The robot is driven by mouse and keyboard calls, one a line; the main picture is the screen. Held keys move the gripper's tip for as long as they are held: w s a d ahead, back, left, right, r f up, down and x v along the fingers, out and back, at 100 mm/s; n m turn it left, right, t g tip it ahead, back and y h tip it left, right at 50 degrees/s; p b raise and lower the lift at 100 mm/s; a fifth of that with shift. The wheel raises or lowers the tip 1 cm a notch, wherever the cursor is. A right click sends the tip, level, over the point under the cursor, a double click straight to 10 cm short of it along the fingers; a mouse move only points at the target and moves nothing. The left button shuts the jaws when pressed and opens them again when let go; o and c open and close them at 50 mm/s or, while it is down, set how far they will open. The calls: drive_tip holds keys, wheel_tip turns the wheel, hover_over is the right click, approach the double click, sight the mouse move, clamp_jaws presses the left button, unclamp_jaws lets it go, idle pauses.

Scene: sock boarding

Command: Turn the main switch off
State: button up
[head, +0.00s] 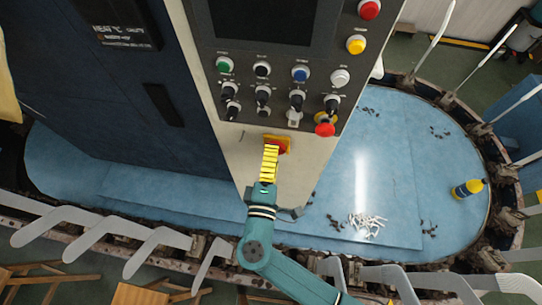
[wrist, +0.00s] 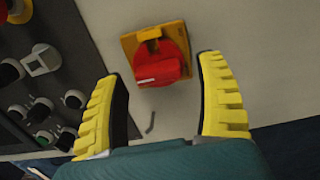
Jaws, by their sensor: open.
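The main switch (head: 285,144) is a red rotary knob on a square yellow plate, on the beige lower part of the control column. In the wrist view the red knob (wrist: 165,62) sits in the upper middle, with a short white mark on its lower left. My gripper (head: 270,152) is open, its yellow ribbed fingers pointing at the switch. In the wrist view, one finger is left of the knob and the other right of it, with a visible gap on each side. I cannot tell how far the fingertips are from the panel.
A grey control panel (head: 250,85) with several buttons and black selector knobs is above the switch. A red mushroom button (head: 325,129) is up and right of it. The blue machine table (head: 400,190) holds white and dark small pieces and a yellow bottle (head: 468,188). White sock boards ring the table.

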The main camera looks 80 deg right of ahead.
drive_tip(key=s+a, duration=0.1)
drive_tip(key=a, duration=1.1)
